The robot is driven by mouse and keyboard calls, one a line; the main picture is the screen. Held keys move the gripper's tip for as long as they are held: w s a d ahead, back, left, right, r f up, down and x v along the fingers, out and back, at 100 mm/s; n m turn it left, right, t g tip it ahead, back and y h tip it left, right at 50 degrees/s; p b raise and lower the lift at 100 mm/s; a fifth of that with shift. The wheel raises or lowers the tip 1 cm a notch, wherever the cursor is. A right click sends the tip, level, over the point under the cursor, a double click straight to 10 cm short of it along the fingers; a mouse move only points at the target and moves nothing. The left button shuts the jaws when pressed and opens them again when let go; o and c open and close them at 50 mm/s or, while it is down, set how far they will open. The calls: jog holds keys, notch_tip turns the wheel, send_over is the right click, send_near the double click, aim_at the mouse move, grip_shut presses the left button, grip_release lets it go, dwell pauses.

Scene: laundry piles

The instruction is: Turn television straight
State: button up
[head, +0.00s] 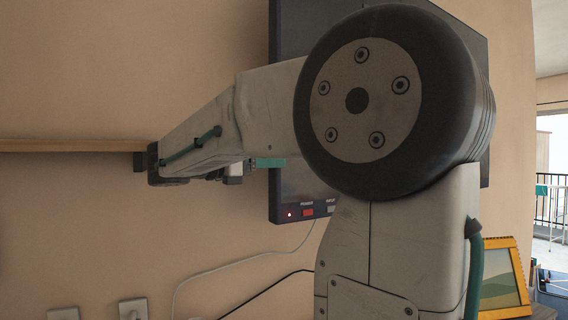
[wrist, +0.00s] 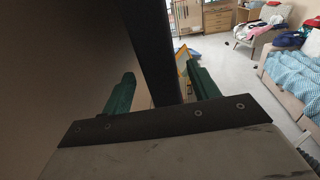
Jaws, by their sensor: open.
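The television (head: 290,185) is a dark flat screen in front of the tan wall in the head view, largely hidden behind my arm. Its lower left corner shows a red light and small buttons. It looks angled to the wall, with its right side receding. My gripper (head: 268,162) is at the television's left edge, one green finger showing there. In the wrist view my gripper (wrist: 158,73) is open, its two green fingers apart. A dark upright bar, seemingly the television's edge (wrist: 155,45), runs down between them. I cannot tell whether either finger touches it.
A wooden shelf (head: 70,145) is on the wall at left. Cables hang below the television near wall sockets (head: 132,309). A yellow picture frame (head: 501,280) stands at lower right. The wrist view shows open floor (wrist: 228,62), a bed (wrist: 298,75) and a chair with clothes (wrist: 262,24).

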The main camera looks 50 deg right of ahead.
jog(key=x, duration=0.5)
